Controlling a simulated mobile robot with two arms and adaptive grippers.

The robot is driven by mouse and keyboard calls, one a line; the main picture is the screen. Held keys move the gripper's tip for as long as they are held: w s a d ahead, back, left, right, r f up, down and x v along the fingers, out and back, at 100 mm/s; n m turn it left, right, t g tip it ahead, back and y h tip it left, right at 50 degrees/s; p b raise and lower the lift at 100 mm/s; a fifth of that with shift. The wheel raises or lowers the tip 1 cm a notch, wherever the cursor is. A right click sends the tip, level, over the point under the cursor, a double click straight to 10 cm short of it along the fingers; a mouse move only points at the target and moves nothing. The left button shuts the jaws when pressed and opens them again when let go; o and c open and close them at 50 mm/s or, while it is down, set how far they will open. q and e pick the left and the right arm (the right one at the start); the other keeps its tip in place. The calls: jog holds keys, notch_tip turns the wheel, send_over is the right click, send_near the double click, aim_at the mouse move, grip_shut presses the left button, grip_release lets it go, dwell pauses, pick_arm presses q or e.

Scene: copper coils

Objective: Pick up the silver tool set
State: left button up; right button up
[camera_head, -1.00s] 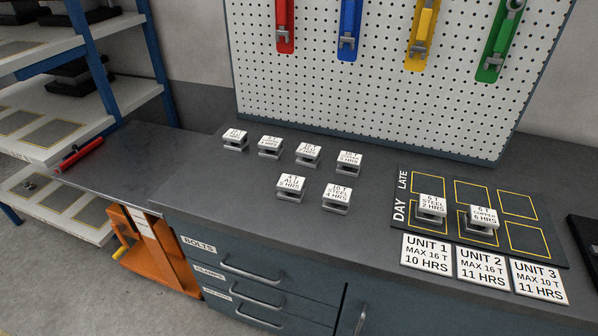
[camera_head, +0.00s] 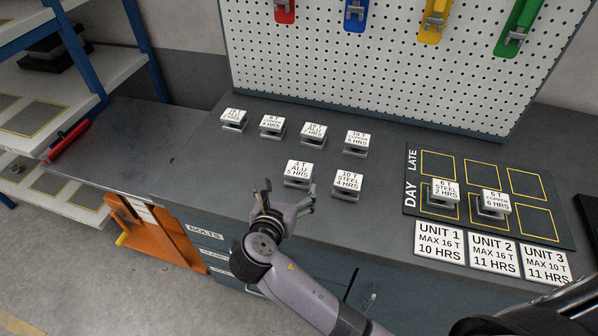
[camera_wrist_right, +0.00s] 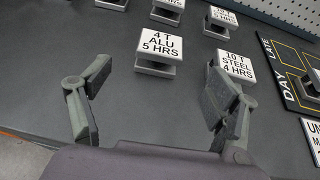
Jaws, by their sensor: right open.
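Several small silver blocks with white label plates stand on the grey counter; which of them is the silver tool set I cannot tell. The block "4 T ALU 5 HRS" (camera_head: 298,173) and the block "10 T STEEL 4 HRS" (camera_head: 346,183) form the front row. My right gripper (camera_head: 287,195) is open and empty, just in front of these two. In the right wrist view, the ALU block (camera_wrist_right: 158,50) shows beyond and between the open fingers (camera_wrist_right: 157,85). The STEEL block (camera_wrist_right: 236,66) is partly hidden behind the right finger. My left gripper is not in view.
A back row of labelled blocks (camera_head: 272,124) stands behind. A dark board marked DAY and LATE (camera_head: 410,180) holds two blocks, with UNIT cards (camera_head: 440,241) in front. A pegboard (camera_head: 400,70) with coloured tool holders rises behind.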

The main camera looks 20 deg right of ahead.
aim_at(299, 169)
jog(key=x, duration=0.5)
jog(key=shift+w+d, duration=0.1)
jog(key=shift+d, duration=0.05)
jog(key=shift+x, duration=0.8)
jog(key=p+x, duration=0.1)
jog(key=x, duration=0.3)
jog(key=shift+w+d+f, duration=0.1)
jog(key=shift+w+f, duration=0.05)
jog(key=shift+w, duration=0.05)
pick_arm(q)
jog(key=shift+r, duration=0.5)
pick_arm(e)
jog(key=shift+s, duration=0.1)
jog(key=shift+c, duration=0.7)
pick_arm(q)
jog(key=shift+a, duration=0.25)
pick_arm(e)
jog(key=c, duration=1.5)
jog(key=shift+c, duration=0.2)
jog(key=shift+r, duration=0.2)
